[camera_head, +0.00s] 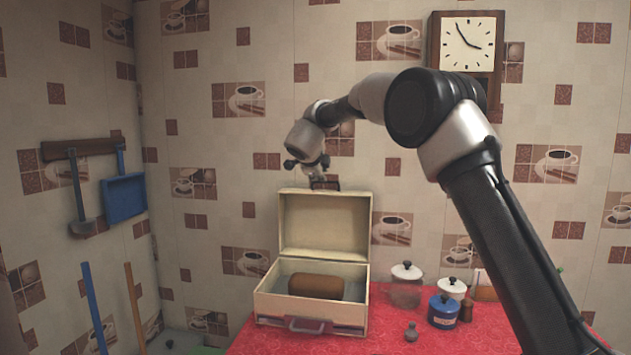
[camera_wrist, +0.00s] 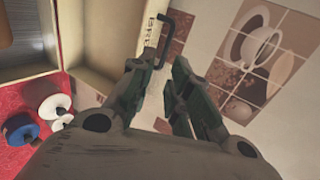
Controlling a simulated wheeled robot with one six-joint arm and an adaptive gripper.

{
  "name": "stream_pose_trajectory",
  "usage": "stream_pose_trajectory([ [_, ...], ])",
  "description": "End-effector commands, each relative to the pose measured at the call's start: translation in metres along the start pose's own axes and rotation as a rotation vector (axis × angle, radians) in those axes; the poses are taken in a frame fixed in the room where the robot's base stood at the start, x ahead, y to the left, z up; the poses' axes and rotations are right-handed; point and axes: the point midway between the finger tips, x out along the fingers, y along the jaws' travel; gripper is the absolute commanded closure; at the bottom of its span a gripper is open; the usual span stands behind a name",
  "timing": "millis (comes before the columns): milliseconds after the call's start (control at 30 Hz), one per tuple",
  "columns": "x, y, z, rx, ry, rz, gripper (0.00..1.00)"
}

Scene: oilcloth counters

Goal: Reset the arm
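My gripper (camera_head: 318,176) hangs at the top edge of the raised lid of a cream box (camera_head: 270,303), with my arm arched over from the right. In the wrist view the two fingers (camera_wrist: 165,62) are apart with nothing between them. A dark bracket-shaped handle (camera_wrist: 177,38) on the lid's edge (camera_wrist: 150,35) lies just past the fingertips. Whether a finger touches it I cannot tell. The handle also shows in the head view (camera_head: 325,185). The box is open, and a brown loaf-like block (camera_head: 317,285) lies inside.
The box stands on a red-covered counter (camera_head: 385,338). To its right are a lidded jar (camera_head: 405,290), a blue canister (camera_head: 443,312), a white-lidded jar (camera_head: 453,288) and a small grey weight-like piece (camera_head: 411,332). The tiled wall is close behind. A clock (camera_head: 467,45) hangs above.

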Motion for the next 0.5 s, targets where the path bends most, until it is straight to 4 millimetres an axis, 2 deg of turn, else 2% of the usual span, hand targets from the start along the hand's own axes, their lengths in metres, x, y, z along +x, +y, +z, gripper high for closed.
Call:
stream_pose_trajectory([
  [133, 0.003, -0.016, 0.023, -0.014, -0.115, -0.092, 0.81],
  [167, 0.006, -0.014, 0.029, -0.054, -0.154, -0.121, 0.81],
  [233, 0.013, 0.009, 0.042, -0.193, -0.264, -0.171, 0.81],
  [267, 0.008, 0.017, 0.047, -0.26, -0.32, -0.189, 0.81],
  [367, -0.025, 0.047, 0.046, -0.498, -0.515, -0.222, 0.81],
  [433, -0.058, 0.073, 0.03, -0.668, -0.645, -0.207, 0.81],
  [500, -0.092, 0.105, 0.002, -0.833, -0.759, -0.162, 0.81],
])
